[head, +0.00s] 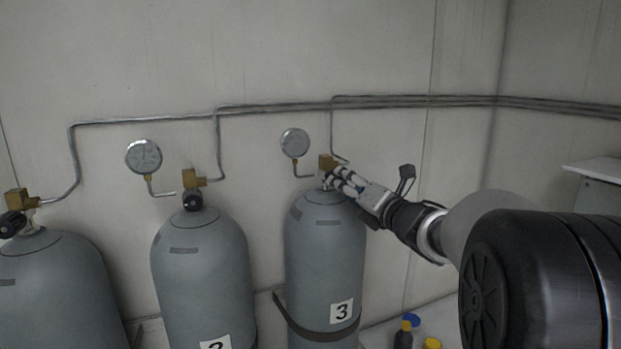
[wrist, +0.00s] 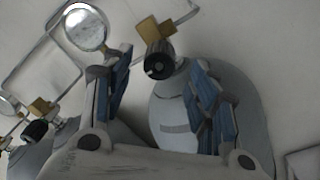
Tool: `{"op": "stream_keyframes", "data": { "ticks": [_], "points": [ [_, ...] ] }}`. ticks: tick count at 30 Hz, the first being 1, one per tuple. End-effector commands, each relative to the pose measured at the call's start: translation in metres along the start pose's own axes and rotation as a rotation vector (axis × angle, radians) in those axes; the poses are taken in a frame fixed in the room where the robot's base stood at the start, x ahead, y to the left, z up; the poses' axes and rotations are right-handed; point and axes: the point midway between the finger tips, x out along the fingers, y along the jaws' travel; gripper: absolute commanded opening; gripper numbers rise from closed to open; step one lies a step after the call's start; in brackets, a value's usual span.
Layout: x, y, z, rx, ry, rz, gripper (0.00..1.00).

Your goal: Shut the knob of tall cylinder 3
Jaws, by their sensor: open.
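Tall cylinder 3 (head: 325,250) is a grey tank with a white "3" label (head: 342,311), standing upright against the wall. Its brass valve (head: 326,161) shows just above my gripper (head: 332,177), which hides the knob in the head view. In the wrist view the black knob (wrist: 158,63) sits below the brass valve (wrist: 153,31), in the gap between the two blue-padded fingers of my gripper (wrist: 154,60). The fingers are open, with visible space on both sides of the knob. I cannot tell how far the knob is turned.
Two more grey cylinders (head: 203,275) (head: 55,290) with brass valves and black knobs stand to the left. Round gauges (head: 295,143) (head: 144,157) and thin pipes (head: 400,101) run along the wall. Small bottles (head: 404,336) stand low at the right of cylinder 3.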

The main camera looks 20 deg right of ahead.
Motion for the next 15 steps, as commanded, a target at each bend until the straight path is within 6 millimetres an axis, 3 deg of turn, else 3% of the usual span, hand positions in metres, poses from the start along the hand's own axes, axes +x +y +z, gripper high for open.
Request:
{"op": "stream_keyframes", "data": {
  "ticks": [6,15],
  "points": [
    [0.033,0.001,0.001,0.001,0.001,0.000,0.54],
    [0.044,0.000,0.000,0.000,-0.001,0.000,0.54]
  ]
}}
